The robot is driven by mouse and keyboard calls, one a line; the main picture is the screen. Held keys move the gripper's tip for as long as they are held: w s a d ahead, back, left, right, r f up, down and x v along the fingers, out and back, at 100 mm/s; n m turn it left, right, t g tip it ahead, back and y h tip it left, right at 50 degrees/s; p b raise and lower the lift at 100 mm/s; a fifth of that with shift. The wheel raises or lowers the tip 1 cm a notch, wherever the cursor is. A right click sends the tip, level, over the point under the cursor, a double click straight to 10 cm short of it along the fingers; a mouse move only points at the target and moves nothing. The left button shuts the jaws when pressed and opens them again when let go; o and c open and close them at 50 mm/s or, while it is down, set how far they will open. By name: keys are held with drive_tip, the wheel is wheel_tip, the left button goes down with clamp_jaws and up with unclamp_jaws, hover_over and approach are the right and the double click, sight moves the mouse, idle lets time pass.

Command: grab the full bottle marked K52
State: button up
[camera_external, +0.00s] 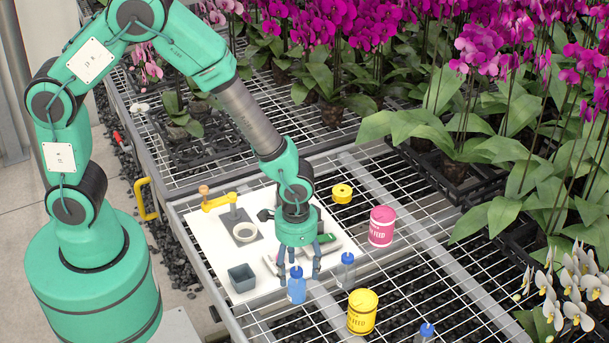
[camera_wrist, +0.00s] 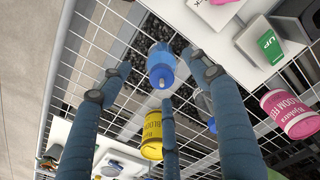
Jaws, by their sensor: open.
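A blue-filled bottle (camera_external: 296,289) with a blue cap stands at the front edge of the white board; it also shows between my fingers in the wrist view (camera_wrist: 161,66). A clear, greyish bottle (camera_external: 346,274) with a blue cap stands just to its right, partly hidden behind a finger in the wrist view (camera_wrist: 204,103). A third blue-capped bottle (camera_external: 426,331) is cut off at the bottom edge. I cannot read K52 on any bottle. My gripper (camera_external: 298,271) is open and empty, pointing down just above and around the blue bottle's top. Contact is not visible.
A yellow feed tub (camera_external: 362,313) stands near right of the bottles, a pink tub (camera_external: 381,227) behind it. The white board (camera_external: 205,240) carries a grey square pot (camera_external: 242,278) and a yellow-armed device (camera_external: 219,202). Orchids (camera_external: 480,150) crowd the right. Open wire mesh lies between.

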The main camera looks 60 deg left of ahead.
sight(297, 286)
drive_tip(key=shift+f, duration=1.8)
drive_tip(key=shift+f+b, duration=0.1)
drive_tip(key=shift+b, duration=0.2)
drive_tip(key=shift+a+f+b, duration=0.15)
drive_tip(key=shift+f+b, duration=0.7)
drive_tip(key=shift+f, duration=1.65)
drive_tip(key=c, duration=1.5)
drive_tip(key=shift+r+p, duration=1.25)
drive_tip(key=shift+r, duration=3.8)
